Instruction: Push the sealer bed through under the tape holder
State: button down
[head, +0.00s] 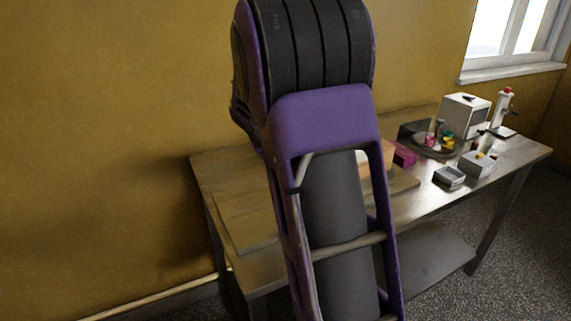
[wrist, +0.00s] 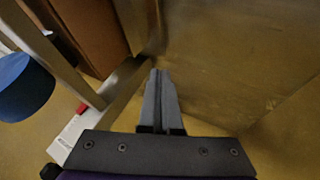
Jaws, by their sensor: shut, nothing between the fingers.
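My gripper (wrist: 158,78) shows in the wrist view with its two fingers together and nothing between them. Its tips are close to a metal-edged corner; I cannot tell whether they touch it. I cannot make out the sealer bed or the tape holder for certain in either view. In the wrist view a brown block (wrist: 92,32) and pale metal bars (wrist: 62,58) lie up and left of the fingers. A blue round thing (wrist: 24,88) is at the left edge. In the head view my own arm covers the middle of the scene and hides my gripper.
A metal workbench (head: 425,205) stands along the yellow wall. A flat board (head: 243,222) lies at its left end. A pink block (head: 404,154), a dark round tray (head: 425,150), a white machine (head: 465,115) and small metal boxes (head: 449,177) crowd its right half.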

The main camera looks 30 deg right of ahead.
jog(key=d+f+n+g+h, duration=0.1)
jog(key=f+n, duration=0.1)
jog(key=n, duration=0.4)
jog(key=d+f+n+g+h, duration=0.1)
jog(key=f+n+g, duration=0.1)
jog(key=n, duration=0.4)
jog(key=s+d+f+n+g+h, duration=0.1)
jog(key=d+f+n, duration=0.1)
jog(key=f+n, duration=0.2)
jog(key=shift+f+n+g+h, duration=0.1)
jog(key=shift+n+g+h, duration=0.2)
jog(key=shift+n, duration=1.3)
jog(key=shift+d+r, duration=0.2)
jog(key=shift+d, duration=1.6)
jog(key=shift+d+r+p, duration=0.1)
jog(key=shift+d+p, duration=0.5)
jog(key=shift+d, duration=1.85)
